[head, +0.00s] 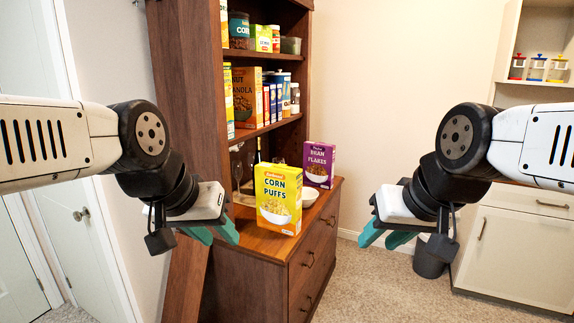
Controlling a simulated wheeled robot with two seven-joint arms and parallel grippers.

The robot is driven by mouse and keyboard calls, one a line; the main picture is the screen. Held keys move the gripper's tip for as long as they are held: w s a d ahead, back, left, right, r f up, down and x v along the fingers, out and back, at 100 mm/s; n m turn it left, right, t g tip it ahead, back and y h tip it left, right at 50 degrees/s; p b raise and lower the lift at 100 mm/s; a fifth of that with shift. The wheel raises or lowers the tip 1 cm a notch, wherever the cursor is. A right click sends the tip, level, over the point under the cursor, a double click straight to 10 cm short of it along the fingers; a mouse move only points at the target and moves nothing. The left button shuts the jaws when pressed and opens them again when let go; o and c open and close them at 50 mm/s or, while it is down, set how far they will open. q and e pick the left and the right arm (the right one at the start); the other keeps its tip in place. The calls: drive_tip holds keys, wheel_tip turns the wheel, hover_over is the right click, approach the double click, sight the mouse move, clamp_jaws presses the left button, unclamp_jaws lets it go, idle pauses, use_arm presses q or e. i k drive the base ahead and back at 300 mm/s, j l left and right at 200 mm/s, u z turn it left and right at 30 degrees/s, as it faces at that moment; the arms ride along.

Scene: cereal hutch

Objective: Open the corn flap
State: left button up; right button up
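A yellow and green Corn Puffs box (278,200) stands upright on the hutch's wooden counter (257,240), near its front edge. Its top looks closed, though the flap is too small to make out clearly. My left gripper (218,238) is left of the box and apart from it, with its teal fingers pointing down and right. My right gripper (383,240) is to the right, beyond the counter's edge, with its teal fingers pointing down and left. Both grippers show a gap between the fingers and hold nothing.
A purple Bran Flakes box (318,164) stands behind the corn box, with a white bowl (309,197) between them. The hutch shelves (262,132) hold several boxes and jars. A pale cabinet (517,245) stands at the right.

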sight(282, 167)
drive_tip(key=i+u, duration=0.1)
drive_tip(key=u, duration=0.4)
drive_tip(key=l+u, duration=0.15)
drive_tip(key=u, duration=0.35)
drive_tip(key=i+l+u, duration=0.1)
drive_tip(key=u, duration=0.4)
drive_tip(key=i+l+u, duration=0.1)
drive_tip(key=l+u, duration=0.3)
drive_tip(key=l, duration=0.5)
drive_tip(key=l+u, duration=0.4)
drive_tip(key=l, duration=0.45)
drive_tip(key=k+l+u, duration=0.15)
drive_tip(key=l+u, duration=0.25)
drive_tip(key=l, duration=0.45)
drive_tip(key=k+l, duration=0.1)
drive_tip(key=l, duration=0.4)
drive_tip(key=k+l, duration=0.1)
drive_tip(key=l, duration=0.4)
drive_tip(key=k+l, duration=0.1)
drive_tip(key=l, duration=0.4)
drive_tip(key=k+l, duration=0.1)
drive_tip(key=l, duration=0.35)
drive_tip(key=k+j, duration=0.1)
drive_tip(key=j, duration=0.2)
drive_tip(key=k+j, duration=0.15)
drive_tip(key=j+u, duration=0.05)
drive_tip(key=j, duration=0.05)
